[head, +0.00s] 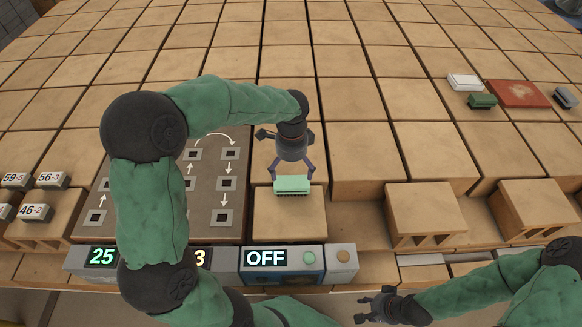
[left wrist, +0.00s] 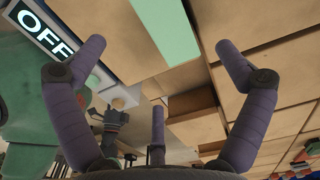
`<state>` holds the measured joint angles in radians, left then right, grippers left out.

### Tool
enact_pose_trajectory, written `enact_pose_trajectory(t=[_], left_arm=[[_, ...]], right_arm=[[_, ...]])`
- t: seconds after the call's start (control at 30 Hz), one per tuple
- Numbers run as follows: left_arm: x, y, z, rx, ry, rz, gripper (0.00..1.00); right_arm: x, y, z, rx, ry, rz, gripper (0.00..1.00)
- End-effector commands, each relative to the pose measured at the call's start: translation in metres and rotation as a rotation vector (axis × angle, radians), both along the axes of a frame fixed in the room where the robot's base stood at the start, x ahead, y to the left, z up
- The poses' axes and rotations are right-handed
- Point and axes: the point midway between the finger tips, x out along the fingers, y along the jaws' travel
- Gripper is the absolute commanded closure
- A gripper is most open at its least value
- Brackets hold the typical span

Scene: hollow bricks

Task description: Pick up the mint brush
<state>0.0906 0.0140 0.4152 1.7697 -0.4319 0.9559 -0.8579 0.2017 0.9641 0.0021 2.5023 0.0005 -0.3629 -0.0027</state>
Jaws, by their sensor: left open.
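The mint brush (head: 292,185) lies on the top of a tan block in the middle of the head view. In the left wrist view the mint brush (left wrist: 168,30) shows at the top, ahead of the fingers and partly cut off by the frame edge. My left gripper (head: 291,172) points down over the brush, with its fingers spread to either side. In the wrist view the left gripper (left wrist: 160,55) is open, with nothing between its fingers. My right gripper (head: 372,306) is low in the head view, away from the brush; its finger opening is too small to judge.
A panel reading OFF (head: 266,258) stands in front of the brush's block. A dark board with arrows (head: 215,228) lies to the left, beside numbered blocks (head: 36,212). White (head: 464,82), dark green (head: 482,101) and grey (head: 565,97) brushes lie around a reddish plate (head: 520,94) at right.

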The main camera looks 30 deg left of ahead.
Motion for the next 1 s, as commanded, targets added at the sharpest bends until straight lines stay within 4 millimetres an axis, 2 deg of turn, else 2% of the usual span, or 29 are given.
enact_pose_trajectory(t=[0.13,0.4,0.73,1.0], left_arm=[[0.000,0.000,-0.010,-0.001,0.001,0.000,0.00],[-0.001,0.000,-0.049,-0.001,0.002,0.001,0.00],[-0.001,-0.001,-0.069,-0.001,0.002,0.000,0.00],[0.000,-0.001,-0.105,-0.001,0.002,0.000,0.00]], right_arm=[[-0.001,0.000,-0.003,0.000,0.002,0.000,0.60],[-0.001,0.000,-0.013,0.000,0.002,0.000,0.60],[-0.001,0.000,-0.019,0.000,0.001,-0.001,0.60],[-0.001,0.000,-0.032,0.000,0.001,-0.001,0.60]])
